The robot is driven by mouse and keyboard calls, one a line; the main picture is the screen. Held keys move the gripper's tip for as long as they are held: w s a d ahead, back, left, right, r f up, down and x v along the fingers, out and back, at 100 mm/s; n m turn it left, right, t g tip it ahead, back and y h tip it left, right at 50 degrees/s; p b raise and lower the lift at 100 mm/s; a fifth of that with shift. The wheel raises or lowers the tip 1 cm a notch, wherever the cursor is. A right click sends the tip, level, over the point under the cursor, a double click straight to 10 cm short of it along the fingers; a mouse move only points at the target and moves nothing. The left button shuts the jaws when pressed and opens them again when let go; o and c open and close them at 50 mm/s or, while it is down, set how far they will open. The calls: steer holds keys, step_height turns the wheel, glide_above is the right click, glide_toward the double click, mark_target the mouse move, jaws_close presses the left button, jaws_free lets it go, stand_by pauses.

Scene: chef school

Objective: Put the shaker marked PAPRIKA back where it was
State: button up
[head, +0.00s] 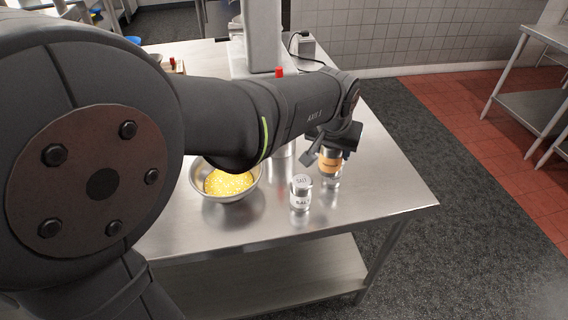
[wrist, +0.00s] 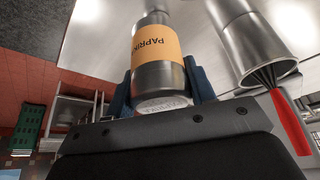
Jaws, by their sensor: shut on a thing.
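The PAPRIKA shaker (head: 330,161) is steel with an orange label, near the right part of the steel table. In the wrist view the shaker (wrist: 158,50) shows its label upside down and its pale lettered lid close to the camera. My gripper (head: 338,138) is shut on it near the lid, with one dark finger on each side (wrist: 160,88). The shaker looks upright. I cannot tell whether its base touches the table. The SALT shaker (head: 300,194) stands upright on the table, to the left and nearer the front edge, apart from it.
A steel bowl (head: 218,197) with yellow food stands left of the SALT shaker. A steel canister (wrist: 245,40) holding a red-handled utensil (wrist: 290,125) is beside the PAPRIKA shaker, mostly behind my arm in the head view. The steel table (head: 385,195) is clear toward its right corner.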

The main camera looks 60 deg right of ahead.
steer(key=shift+w+d+f, duration=0.5)
steer(key=shift+w+f, duration=1.25)
steer(key=shift+w, duration=0.05)
steer(key=shift+w+d+f, duration=0.45)
steer(key=shift+w+f, duration=1.3)
steer(key=shift+f, duration=0.05)
steer(key=shift+w+d+f, duration=0.5)
steer(key=shift+w+f, duration=1.25)
steer(key=shift+w, duration=0.05)
steer(key=shift+f, duration=0.15)
steer(key=o, duration=1.1)
steer(key=v, duration=1.2)
